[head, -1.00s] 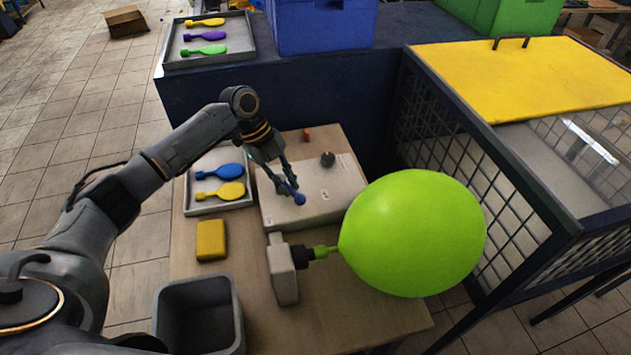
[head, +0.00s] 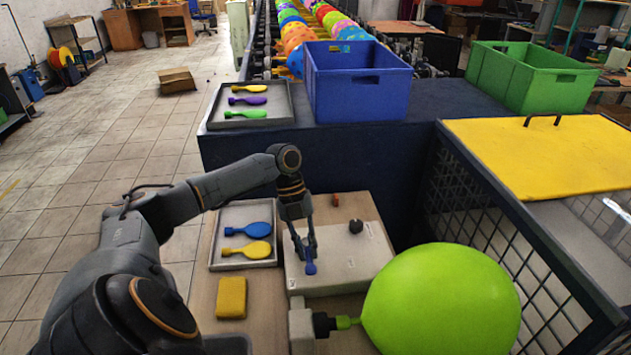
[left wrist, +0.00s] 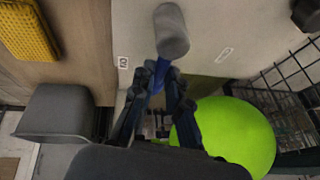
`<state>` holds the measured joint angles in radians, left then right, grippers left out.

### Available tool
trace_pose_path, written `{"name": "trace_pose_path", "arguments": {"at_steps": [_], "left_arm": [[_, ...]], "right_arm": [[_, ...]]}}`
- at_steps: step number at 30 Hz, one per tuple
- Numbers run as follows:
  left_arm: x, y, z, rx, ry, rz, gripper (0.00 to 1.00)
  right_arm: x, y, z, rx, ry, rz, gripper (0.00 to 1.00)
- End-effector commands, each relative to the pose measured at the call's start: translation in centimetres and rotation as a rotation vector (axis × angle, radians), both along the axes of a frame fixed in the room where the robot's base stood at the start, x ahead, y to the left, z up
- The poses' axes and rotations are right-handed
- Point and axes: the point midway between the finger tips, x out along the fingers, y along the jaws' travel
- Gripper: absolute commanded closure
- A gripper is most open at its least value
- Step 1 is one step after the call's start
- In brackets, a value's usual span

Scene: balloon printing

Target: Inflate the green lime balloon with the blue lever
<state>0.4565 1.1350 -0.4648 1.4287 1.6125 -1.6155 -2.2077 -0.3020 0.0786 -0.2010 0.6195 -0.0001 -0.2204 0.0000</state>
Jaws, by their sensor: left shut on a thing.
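The lime green balloon (head: 440,300) is large and round, its neck (head: 347,322) on the dark nozzle of a white block (head: 301,325). It also shows in the left wrist view (left wrist: 235,135). The blue lever (head: 310,268) stands on the white machine box (head: 340,265). My left gripper (head: 309,255) is shut on the lever from above. In the left wrist view, blue shows between the fingers (left wrist: 160,74), beside a grey cylinder (left wrist: 172,34); the fingers hide part of the lever. My right gripper is not in view.
A tray (head: 225,262) with blue and yellow balloons and a yellow sponge-like block (head: 231,297) lie left of the machine. A dark knob (head: 356,226) and a red switch (head: 335,200) sit on the box. A mesh cage (head: 480,205) stands right. Blue (head: 358,85) and green (head: 530,80) crates stand behind.

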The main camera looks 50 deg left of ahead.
Motion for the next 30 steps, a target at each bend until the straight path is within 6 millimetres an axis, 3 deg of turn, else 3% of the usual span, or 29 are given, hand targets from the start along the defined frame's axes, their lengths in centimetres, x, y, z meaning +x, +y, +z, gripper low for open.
{"name": "trace_pose_path", "arguments": {"at_steps": [8, 9, 12, 23, 30], "left_arm": [[0.0, 0.0, 0.0, -0.002, 0.001, -0.001, 1.0], [0.0, 0.0, 0.0, -0.002, 0.001, -0.001, 0.84], [0.0, 0.0, 0.0, -0.002, 0.001, -0.001, 0.63], [0.0, 0.1, 0.3, 0.0, 0.0, 0.0, 0.63], [0.5, 1.7, 3.7, 0.0, -0.004, 0.002, 0.63]], "right_arm": [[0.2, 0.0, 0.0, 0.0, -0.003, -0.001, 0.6], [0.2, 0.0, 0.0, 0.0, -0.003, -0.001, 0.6], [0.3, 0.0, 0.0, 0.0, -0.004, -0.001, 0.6], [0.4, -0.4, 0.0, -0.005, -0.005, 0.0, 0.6], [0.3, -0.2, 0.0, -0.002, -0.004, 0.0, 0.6]]}}
